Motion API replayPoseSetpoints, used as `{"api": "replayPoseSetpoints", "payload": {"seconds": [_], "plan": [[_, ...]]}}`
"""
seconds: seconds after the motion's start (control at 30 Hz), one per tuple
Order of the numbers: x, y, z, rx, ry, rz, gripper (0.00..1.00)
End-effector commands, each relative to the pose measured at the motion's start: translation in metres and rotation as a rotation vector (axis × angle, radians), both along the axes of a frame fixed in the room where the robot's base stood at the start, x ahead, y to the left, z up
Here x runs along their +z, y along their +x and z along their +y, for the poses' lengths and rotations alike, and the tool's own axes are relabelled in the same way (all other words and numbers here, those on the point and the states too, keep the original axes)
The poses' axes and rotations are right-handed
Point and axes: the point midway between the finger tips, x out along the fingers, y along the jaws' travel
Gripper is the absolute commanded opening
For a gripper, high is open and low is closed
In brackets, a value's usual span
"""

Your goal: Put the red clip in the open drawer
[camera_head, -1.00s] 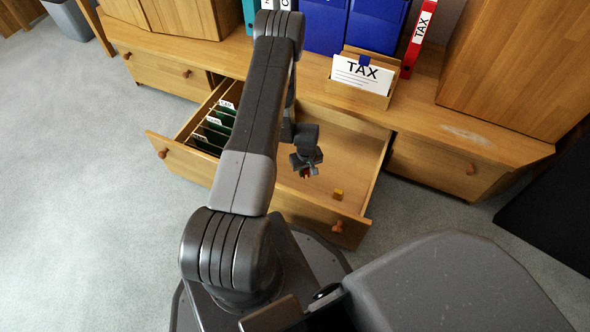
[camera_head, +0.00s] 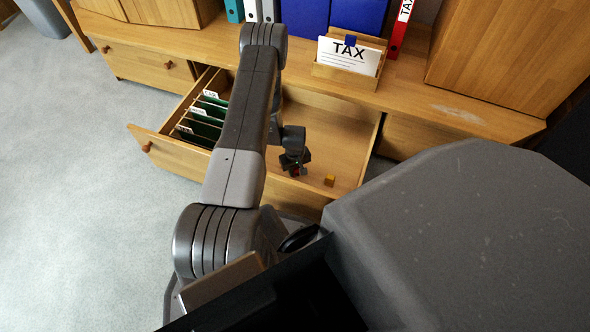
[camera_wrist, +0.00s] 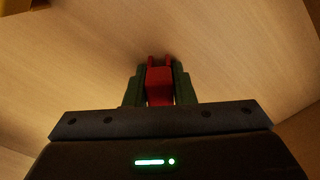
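My gripper (camera_head: 296,172) hangs inside the open drawer (camera_head: 334,131), over its bare right-hand part. In the wrist view my gripper (camera_wrist: 160,88) has its two dark green fingers shut on the red clip (camera_wrist: 160,84), with the clip's forked end pointing away from me. Only a little red of the clip shows in the head view (camera_head: 297,173). The pale wooden drawer floor (camera_wrist: 220,50) lies beyond the clip in the wrist view. I cannot tell whether the clip touches it.
Hanging files (camera_head: 206,118) fill the drawer's left part. A TAX card holder (camera_head: 348,72) stands on the cabinet top behind.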

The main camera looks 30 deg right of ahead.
Motion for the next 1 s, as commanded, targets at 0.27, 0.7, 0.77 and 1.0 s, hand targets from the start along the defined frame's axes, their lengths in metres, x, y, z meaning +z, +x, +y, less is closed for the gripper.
{"api": "replayPoseSetpoints", "payload": {"seconds": [0.27, 0.7, 0.77, 1.0], "plan": [[0.0, 0.0, 0.0, 0.0, 0.0, 0.0, 0.43], [0.05, 0.001, -0.001, 0.0, -0.001, -0.002, 0.43], [0.064, 0.001, 0.0, 0.0, -0.001, -0.002, 0.43], [0.108, 0.0, 0.0, 0.0, 0.0, 0.0, 0.43]]}}
